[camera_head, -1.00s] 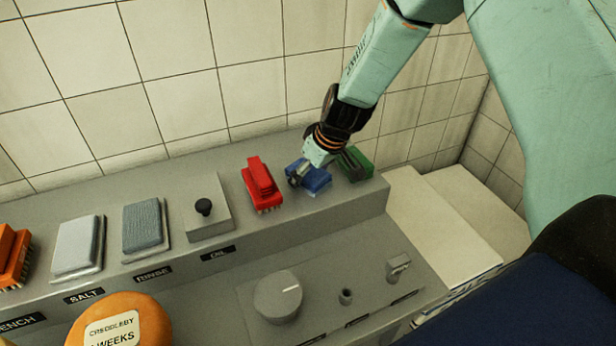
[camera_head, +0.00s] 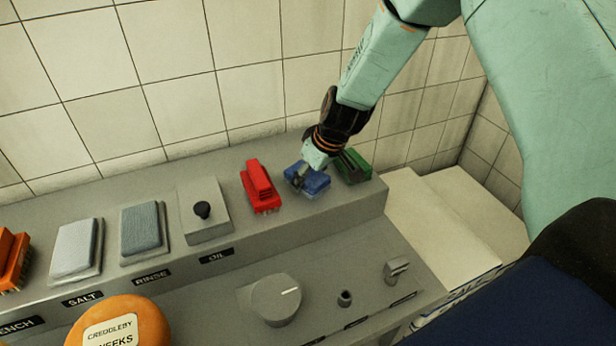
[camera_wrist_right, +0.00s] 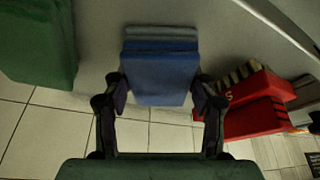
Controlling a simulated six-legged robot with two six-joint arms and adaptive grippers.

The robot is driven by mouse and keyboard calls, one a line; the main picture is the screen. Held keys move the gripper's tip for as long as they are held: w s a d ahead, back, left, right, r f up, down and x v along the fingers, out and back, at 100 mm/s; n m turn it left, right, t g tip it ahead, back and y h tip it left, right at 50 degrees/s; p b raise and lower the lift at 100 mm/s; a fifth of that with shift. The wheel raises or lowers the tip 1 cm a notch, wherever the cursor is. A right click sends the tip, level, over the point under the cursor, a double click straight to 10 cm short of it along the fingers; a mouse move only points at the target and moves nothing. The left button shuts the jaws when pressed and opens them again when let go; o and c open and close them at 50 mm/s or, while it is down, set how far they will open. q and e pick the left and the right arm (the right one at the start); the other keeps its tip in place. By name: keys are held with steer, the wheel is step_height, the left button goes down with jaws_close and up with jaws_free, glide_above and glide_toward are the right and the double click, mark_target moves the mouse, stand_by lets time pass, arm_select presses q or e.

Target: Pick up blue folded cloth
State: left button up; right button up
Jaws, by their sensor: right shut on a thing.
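The blue folded cloth (camera_head: 316,184) sits on the grey ledge between a red brush and a green item. My right gripper (camera_head: 299,178) is at the cloth, coming down from the upper right. In the right wrist view the cloth (camera_wrist_right: 160,72) lies between the two fingers of my right gripper (camera_wrist_right: 160,95), which are shut on its sides. Whether the cloth still touches the ledge I cannot tell. My left gripper is not in view.
A red brush (camera_head: 261,187) stands close on the left of the cloth and a green item (camera_head: 354,166) close on the right. Further left are a black-knobbed box (camera_head: 205,212) and sponge-like pads (camera_head: 143,226). A tiled wall (camera_head: 180,103) rises behind. An orange cheese wheel (camera_head: 146,312) is at front left.

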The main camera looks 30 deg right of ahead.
steer(key=shift+r, duration=0.25)
step_height(320, 180, up, 9)
steer(key=p, duration=0.3)
steer(key=shift+p, duration=0.35)
steer(key=shift+r, duration=0.5)
steer(key=o, duration=0.5)
steer(key=c, duration=0.4)
